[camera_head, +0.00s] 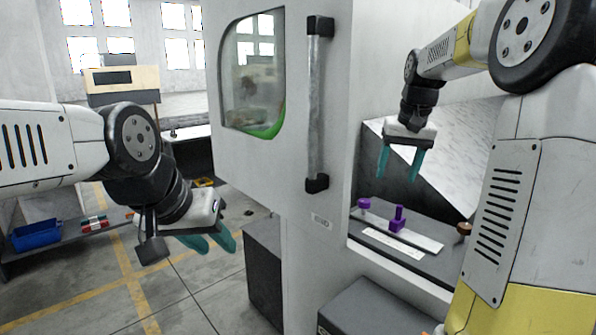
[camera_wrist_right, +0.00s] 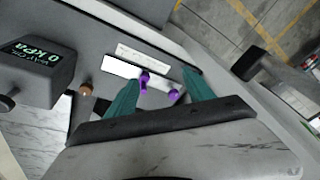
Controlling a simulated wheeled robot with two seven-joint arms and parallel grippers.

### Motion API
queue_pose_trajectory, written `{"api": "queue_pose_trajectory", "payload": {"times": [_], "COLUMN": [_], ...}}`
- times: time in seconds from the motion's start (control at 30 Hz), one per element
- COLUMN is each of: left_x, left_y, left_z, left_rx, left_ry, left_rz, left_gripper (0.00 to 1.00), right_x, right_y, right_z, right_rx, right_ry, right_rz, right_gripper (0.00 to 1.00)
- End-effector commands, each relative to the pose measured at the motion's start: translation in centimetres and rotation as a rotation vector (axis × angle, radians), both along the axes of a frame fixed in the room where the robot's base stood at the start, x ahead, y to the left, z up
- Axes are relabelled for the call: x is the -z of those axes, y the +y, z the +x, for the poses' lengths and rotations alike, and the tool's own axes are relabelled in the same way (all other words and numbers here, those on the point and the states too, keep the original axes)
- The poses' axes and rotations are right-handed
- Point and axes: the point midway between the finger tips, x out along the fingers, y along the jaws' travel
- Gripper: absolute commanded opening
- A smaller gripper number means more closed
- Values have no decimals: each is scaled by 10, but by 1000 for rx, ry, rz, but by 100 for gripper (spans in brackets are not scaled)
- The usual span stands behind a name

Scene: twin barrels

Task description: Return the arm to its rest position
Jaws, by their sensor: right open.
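My right arm reaches into the open bay of a large white machine (camera_head: 270,170). My right gripper (camera_head: 400,179) has teal fingers spread apart, pointing down, with nothing between them. It hovers above the bay's dark shelf, clear of the purple pieces below. In the right wrist view the open right gripper (camera_wrist_right: 160,95) also shows nothing held. My left gripper (camera_head: 212,246) hangs at the left in front of the machine, its teal fingers pointing down and right. The gap between its fingers is hard to judge.
On the shelf are a purple piece (camera_head: 398,219), a smaller purple knob (camera_head: 364,204), a white plate (camera_head: 393,245) and a brown knob (camera_head: 464,229). A gauge box (camera_wrist_right: 36,70) is at the left in the wrist view. A blue bin (camera_head: 36,235) is far left.

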Motion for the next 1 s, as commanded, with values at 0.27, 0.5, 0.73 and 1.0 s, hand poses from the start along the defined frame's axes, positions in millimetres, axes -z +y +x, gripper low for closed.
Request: {"api": "queue_pose_trajectory", "payload": {"times": [0.27, 0.5, 0.73, 1.0], "left_x": [0, 0, 0, 0], "left_y": [0, 0, 0, 0], "left_z": [0, 0, 0, 0], "left_rx": [0, 0, 0, 0], "left_ry": [0, 0, 0, 0], "left_rz": [0, 0, 0, 0], "left_gripper": [36, 36, 36, 36], "right_x": [-16, 9, 34, 38], "right_y": [51, 84, 99, 100], "right_z": [-109, -195, -237, -242], "right_rx": [-75, -132, -160, -163], "right_ry": [-148, -264, -325, -331], "right_rz": [31, 56, 69, 70], "right_gripper": [61, 61, 61, 61]}}
